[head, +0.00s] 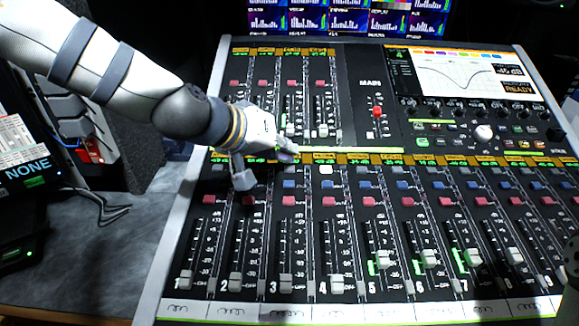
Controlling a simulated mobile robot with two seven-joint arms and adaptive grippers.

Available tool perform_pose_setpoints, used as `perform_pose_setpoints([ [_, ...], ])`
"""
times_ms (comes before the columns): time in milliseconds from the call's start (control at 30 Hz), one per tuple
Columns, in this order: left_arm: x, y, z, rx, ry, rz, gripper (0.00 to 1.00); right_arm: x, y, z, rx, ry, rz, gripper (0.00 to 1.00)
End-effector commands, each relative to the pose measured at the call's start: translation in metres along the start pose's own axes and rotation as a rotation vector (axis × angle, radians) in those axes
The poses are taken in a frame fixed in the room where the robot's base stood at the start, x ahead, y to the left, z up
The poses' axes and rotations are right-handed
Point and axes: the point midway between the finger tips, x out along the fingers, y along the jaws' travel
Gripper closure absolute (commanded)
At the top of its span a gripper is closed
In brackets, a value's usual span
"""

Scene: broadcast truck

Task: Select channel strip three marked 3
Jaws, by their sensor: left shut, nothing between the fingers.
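The mixing console (190,225) has numbered channel strips along its front. Strip three, marked 3 (273,286), is third from the left, with its white fader cap (286,282) near the bottom. Above that are its red button (289,201) and blue button (289,184). My left gripper (287,155) is shut and empty, its tip over the top end of strip three. It partly hides the strip's label area, and I cannot tell whether it touches the panel.
Strip four has a bright white button (325,170) just right of the gripper. A second fader bank (290,95) and a screen (460,75) lie behind. Dark equipment (35,180) and cables stand on the grey desk (100,260) at left.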

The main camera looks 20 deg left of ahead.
Motion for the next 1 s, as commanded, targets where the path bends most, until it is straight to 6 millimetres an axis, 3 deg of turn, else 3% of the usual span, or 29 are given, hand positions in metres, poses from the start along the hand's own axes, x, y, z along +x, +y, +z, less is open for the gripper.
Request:
perform_pose_setpoints([
  [1000,0.0090,-0.0065,0.0066,0.000,-0.001,0.000,1.00,0.0024,0.0001,0.0013,0.000,-0.006,0.000,1.00],
])
